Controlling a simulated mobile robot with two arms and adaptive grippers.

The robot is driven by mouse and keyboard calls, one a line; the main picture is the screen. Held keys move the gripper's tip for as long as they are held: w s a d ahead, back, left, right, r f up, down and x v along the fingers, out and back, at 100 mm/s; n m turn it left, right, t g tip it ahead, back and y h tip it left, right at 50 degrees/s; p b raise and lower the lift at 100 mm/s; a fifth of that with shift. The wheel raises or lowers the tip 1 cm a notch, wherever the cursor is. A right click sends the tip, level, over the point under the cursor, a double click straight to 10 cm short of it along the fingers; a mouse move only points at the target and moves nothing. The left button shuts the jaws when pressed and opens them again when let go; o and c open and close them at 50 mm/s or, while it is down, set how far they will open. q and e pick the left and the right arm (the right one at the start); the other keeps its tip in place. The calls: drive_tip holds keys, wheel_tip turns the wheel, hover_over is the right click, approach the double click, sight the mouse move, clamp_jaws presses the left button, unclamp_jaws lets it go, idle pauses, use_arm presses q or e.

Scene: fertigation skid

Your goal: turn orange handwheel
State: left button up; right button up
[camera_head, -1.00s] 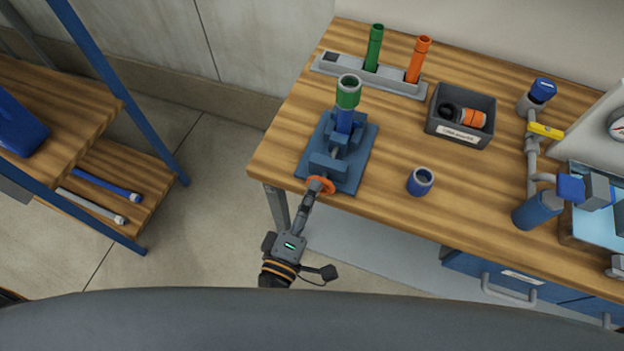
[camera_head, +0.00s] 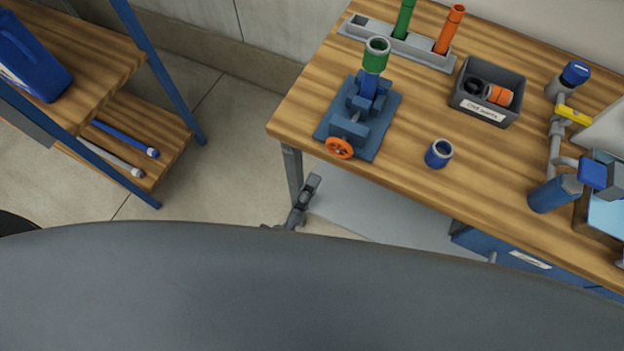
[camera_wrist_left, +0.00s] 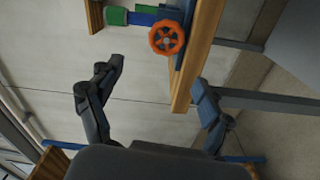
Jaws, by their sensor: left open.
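The orange handwheel (camera_head: 339,148) is on the front of a blue vise (camera_head: 358,120) at the table's left front corner. The vise holds an upright blue piece with a green collar (camera_head: 376,55). In the left wrist view the handwheel (camera_wrist_left: 167,38) shows whole, ahead of the fingers. My left gripper (camera_head: 309,188) is below and in front of the handwheel, clear of it, and mostly hidden by my own body. In the wrist view its two fingers (camera_wrist_left: 160,85) are spread wide with nothing between them. My right gripper is not in view.
The wooden table (camera_head: 400,190) has a blue ring (camera_head: 438,153), a grey bin (camera_head: 486,92) and a rack (camera_head: 400,45) with green and orange tubes. Piping with a yellow handle (camera_head: 574,115) stands at right. A blue-framed shelf (camera_head: 160,70) is at left, with open floor between.

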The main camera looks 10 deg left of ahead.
use_arm(q)
drive_tip(key=v, duration=0.4)
drive_tip(key=shift+s+a+r, duration=0.1)
drive_tip(key=shift+s+a, duration=0.05)
drive_tip(key=shift+s, duration=0.15)
idle(0.5)
drive_tip(key=shift+s, duration=0.1)
drive_tip(key=v, duration=1.2)
